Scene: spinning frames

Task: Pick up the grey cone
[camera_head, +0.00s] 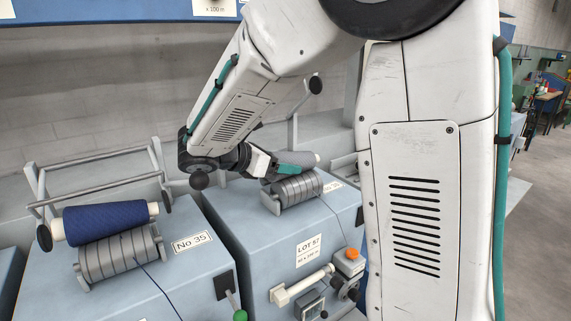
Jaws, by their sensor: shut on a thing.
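The grey cone (307,159) is at the right-hand machine, just above its grooved grey drum (296,190). Only part of it shows, because my gripper and arm cover its left side. My gripper (284,167) is shut on the grey cone, reaching it from the left. I cannot tell whether the cone touches the drum beneath it.
The left machine, labelled No 35 (191,242), carries a dark blue yarn package (105,221) on its drum, under a metal frame (95,172). The right machine has a LOT 57 label (309,250) and an orange knob (352,253). A wall stands behind.

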